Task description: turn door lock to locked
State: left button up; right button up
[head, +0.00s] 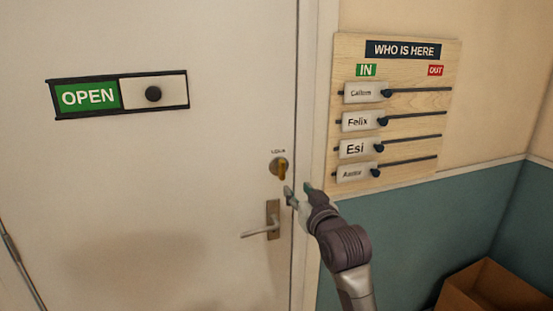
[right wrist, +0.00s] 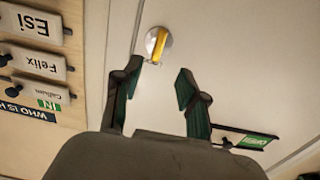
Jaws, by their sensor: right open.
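The door lock (head: 279,168) is a round metal plate with a yellow turn knob on the white door (head: 200,200). The knob stands close to upright in the head view. The lock also shows in the right wrist view (right wrist: 158,44), beyond the fingertips. My right gripper (head: 297,189) is open and empty, just below and to the right of the lock. In the right wrist view its two fingers (right wrist: 160,76) are spread apart, and the knob is clear of both. A small label above the lock is too small to read fully. My left gripper is not in view.
A door handle (head: 262,230) sits below the lock. A sliding sign (head: 155,93) reading OPEN is at the left of the door. A WHO IS HERE board (head: 420,100) with name sliders hangs on the right wall. A cardboard box (head: 490,290) is at lower right.

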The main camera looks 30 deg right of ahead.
aim_at(283, 167)
jog(key=p+x, duration=0.1)
jog(key=x, duration=0.3)
jog(key=r+p+x, duration=0.1)
jog(key=x, duration=0.3)
jog(key=p+x, duration=0.1)
jog(key=x, duration=0.3)
jog(key=shift+d+r, duration=0.1)
jog(key=shift+r, duration=0.3)
jog(key=shift+w+d+f, duration=0.1)
jog(key=shift+w+d, duration=0.05)
jog(key=shift+w, duration=0.5)
grip_shut()
